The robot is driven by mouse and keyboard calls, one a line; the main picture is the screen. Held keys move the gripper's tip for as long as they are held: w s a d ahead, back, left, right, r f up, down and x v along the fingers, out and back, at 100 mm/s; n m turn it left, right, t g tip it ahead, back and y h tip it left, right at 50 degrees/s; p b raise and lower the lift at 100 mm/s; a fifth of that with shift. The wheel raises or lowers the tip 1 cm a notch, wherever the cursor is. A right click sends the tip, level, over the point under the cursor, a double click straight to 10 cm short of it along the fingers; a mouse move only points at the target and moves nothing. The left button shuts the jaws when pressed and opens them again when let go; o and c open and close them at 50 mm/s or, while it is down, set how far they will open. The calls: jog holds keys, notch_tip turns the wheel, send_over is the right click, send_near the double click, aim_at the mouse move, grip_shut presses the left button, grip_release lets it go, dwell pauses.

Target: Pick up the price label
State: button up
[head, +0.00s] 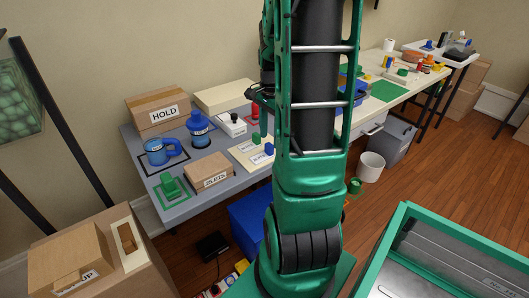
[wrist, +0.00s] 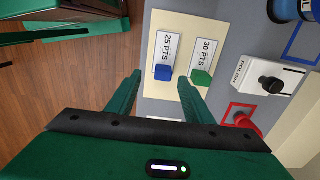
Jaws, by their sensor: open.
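Two white price labels lie on a cream sheet (wrist: 155,20) on the grey table. One reads "25 PTS" (wrist: 168,47) and has a blue block (wrist: 163,73) at its end. The other reads "30 PTS" (wrist: 207,50) and has a green block (wrist: 201,77). In the head view the green block (head: 256,138) and blue block (head: 269,149) also show, left of my arm. My gripper (wrist: 160,82) is open and empty in the wrist view. Its fingertips appear on either side of the blue block, with the right one close to the green block. Their height above the sheet is unclear.
A white "POLISH" box (wrist: 262,75) with a black knob and a red object (wrist: 240,117) stand right of the labels. A blue mug (head: 160,151), blue jar (head: 199,129), cardboard "HOLD" box (head: 157,112) and smaller box (head: 209,172) occupy the table's left part.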

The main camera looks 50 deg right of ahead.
aim_at(269, 144)
jog(key=shift+w+d+f, duration=0.1)
jog(key=shift+w+f, duration=0.1)
jog(key=shift+f, duration=1.15)
jog(key=shift+w+f, duration=0.15)
jog(key=shift+f, duration=1.15)
jog(key=c, duration=0.7)
